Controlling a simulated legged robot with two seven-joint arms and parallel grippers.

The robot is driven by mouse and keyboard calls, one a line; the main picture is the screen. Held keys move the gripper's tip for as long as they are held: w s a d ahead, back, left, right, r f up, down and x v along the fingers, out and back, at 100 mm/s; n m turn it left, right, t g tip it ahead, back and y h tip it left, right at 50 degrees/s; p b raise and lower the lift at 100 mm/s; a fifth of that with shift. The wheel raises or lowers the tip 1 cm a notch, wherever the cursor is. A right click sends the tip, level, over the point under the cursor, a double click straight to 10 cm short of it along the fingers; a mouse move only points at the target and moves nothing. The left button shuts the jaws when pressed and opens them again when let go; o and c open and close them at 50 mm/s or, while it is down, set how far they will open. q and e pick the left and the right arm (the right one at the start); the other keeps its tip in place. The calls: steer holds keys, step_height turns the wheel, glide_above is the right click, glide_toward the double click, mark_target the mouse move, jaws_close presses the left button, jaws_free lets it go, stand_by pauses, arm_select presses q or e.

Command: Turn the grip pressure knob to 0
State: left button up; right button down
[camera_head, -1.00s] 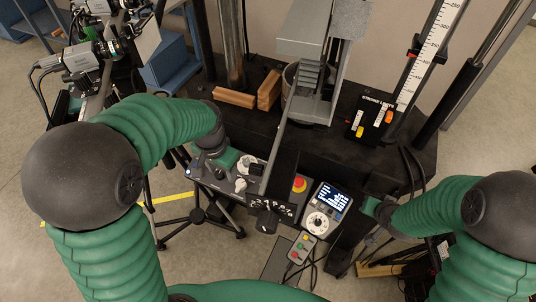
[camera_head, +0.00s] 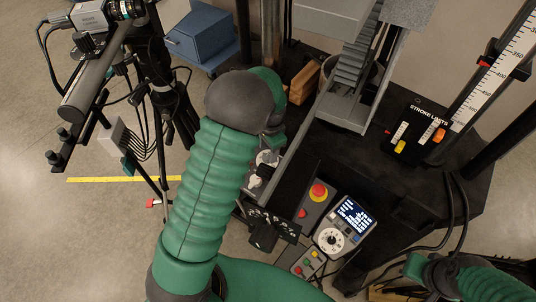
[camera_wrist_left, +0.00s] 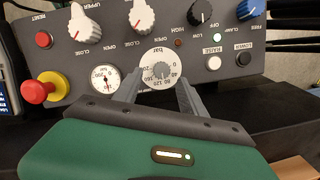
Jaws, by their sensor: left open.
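The grip pressure knob (camera_wrist_left: 161,70) is a small grey knob on a round white dial marked "bar" with numbers, upside down in the left wrist view; its pointer is too small to read. My left gripper (camera_wrist_left: 160,84) is open, with one finger on each side of the dial's lower part; I cannot tell whether they touch the knob. In the head view my left arm hides the gripper and most of the control panel (camera_head: 266,158). The green end of my right gripper (camera_head: 415,266) shows at the lower right; its fingers cannot be made out.
Beside the dial are a pressure gauge (camera_wrist_left: 105,79), a red and yellow emergency button (camera_wrist_left: 41,89), two white-and-red knobs above, and a black knob (camera_wrist_left: 203,13). The head view shows a lit screen pendant (camera_head: 345,225), a stroke-limits plate (camera_head: 410,132) and machine columns.

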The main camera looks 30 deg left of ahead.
mark_target(267, 156)
arm_select(q)
step_height(267, 156, down, 3)
steer(key=shift+s+a+r, duration=0.1)
steer(key=shift+s+r, duration=0.05)
steer(key=shift+r, duration=0.05)
steer(key=shift+a+f, duration=0.1)
steer(key=shift+f, duration=0.25)
steer(key=shift+a+f, duration=0.2)
steer(key=shift+a, duration=0.05)
steer(key=shift+d+r, duration=0.1)
steer(key=shift+d, duration=0.05)
jaws_close()
